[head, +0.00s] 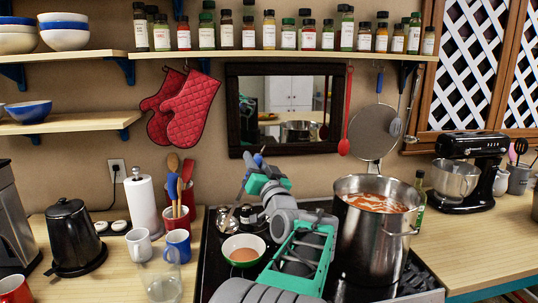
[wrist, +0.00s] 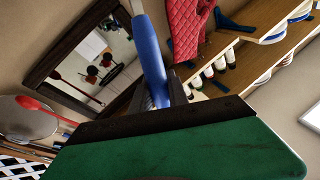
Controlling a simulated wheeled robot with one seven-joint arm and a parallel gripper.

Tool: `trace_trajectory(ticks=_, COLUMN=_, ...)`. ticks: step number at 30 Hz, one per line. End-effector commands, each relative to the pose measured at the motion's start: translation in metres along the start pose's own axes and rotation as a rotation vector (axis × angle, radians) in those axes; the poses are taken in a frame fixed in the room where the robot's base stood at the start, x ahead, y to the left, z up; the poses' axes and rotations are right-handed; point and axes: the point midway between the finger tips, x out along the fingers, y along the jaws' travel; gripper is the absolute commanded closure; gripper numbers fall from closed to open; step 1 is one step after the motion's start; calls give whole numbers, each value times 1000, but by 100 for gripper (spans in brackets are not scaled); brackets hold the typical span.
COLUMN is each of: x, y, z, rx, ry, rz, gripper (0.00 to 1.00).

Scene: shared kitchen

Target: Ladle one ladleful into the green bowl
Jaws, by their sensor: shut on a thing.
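The green bowl (head: 230,261) stands at the front left of the dark stove top. It has a white inside and holds something orange-brown. The big steel pot (head: 373,253) stands to its right, full of red-orange soup (head: 376,202). My gripper (head: 259,174) is raised behind and above the bowl, left of the pot. It is shut on the blue handle of the ladle (head: 258,160), which also shows in the wrist view (wrist: 151,55). A thin shaft seems to run down-left from the gripper toward shiny metal behind the bowl; I cannot clearly make out the ladle's cup.
A black kettle (head: 74,238), a paper-towel roll (head: 142,205), mugs and a clear glass (head: 163,280) stand left of the stove. A black stand mixer (head: 470,165) is at right. A spice shelf (head: 280,54) hangs above.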

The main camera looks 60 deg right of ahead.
Motion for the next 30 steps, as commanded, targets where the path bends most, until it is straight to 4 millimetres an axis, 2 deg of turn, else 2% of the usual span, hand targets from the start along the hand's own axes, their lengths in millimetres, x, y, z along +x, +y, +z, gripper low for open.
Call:
trace_trajectory(ticks=1, x=7, y=-10, z=-9, rx=-18, ry=-14, rz=-3, gripper=100)
trace_trajectory(ticks=5, x=18, y=-26, z=-9, rx=-74, ry=-54, rz=-5, gripper=100)
trace_trajectory(ticks=7, x=23, y=-33, z=0, rx=-109, ry=-80, rz=-7, gripper=100)
trace_trajectory(ticks=22, x=68, y=-96, z=26, rx=-362, ry=-266, rz=-13, gripper=100)
trace_trajectory(ticks=30, x=80, y=-108, z=-17, rx=-362, ry=-262, rz=-7, gripper=100)
